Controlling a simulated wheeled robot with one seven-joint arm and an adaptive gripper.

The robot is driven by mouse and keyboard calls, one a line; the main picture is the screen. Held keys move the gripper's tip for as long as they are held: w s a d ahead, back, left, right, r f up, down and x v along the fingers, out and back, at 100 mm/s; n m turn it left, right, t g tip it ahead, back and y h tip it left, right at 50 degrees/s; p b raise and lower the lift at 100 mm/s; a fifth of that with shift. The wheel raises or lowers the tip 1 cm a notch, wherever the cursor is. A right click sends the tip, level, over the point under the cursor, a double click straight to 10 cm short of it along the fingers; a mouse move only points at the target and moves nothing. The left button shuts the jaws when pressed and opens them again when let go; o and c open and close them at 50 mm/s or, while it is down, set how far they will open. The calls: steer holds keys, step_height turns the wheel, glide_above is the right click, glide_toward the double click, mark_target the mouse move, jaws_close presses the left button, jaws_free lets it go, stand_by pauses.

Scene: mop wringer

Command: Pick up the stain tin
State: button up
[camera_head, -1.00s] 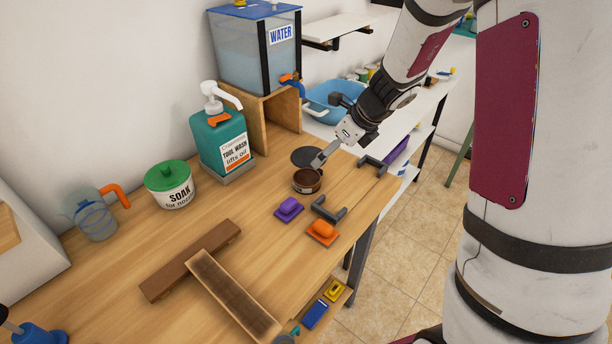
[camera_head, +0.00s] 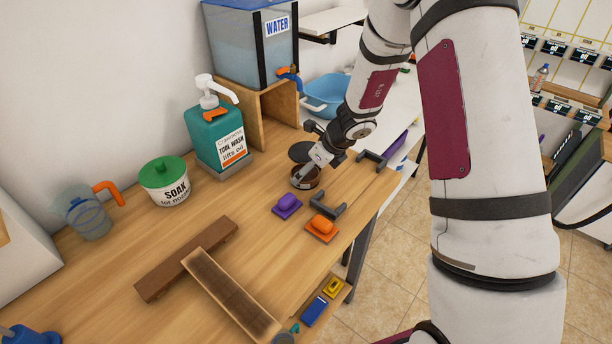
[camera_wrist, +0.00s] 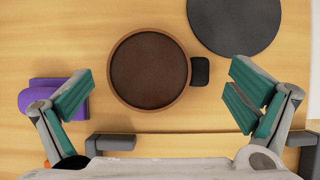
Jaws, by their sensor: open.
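The stain tin (camera_head: 305,182) is a short round tin with dark brown contents, standing on the wooden bench near its right edge. In the wrist view the tin (camera_wrist: 150,70) shows from above, with a small black tab on its right side. My gripper (camera_head: 304,172) is over the tin in the head view. Whether the fingertips are level with the tin's rim I cannot tell.
A dark round disc (camera_wrist: 235,20) lies just beyond the tin. A purple block (camera_head: 287,205), an orange block (camera_head: 322,228) and dark bench handles (camera_head: 328,206) are close by. The tool wash bottle (camera_head: 217,135) and soak pot (camera_head: 167,180) stand to the left.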

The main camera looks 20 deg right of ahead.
steer(key=shift+w+a+f, duration=0.1)
steer(key=shift+w+f, duration=0.1)
steer(key=shift+f, duration=0.15)
steer(key=shift+c, duration=0.2)
steer(key=c, duration=1.3)
steer(key=shift+r, duration=0.1)
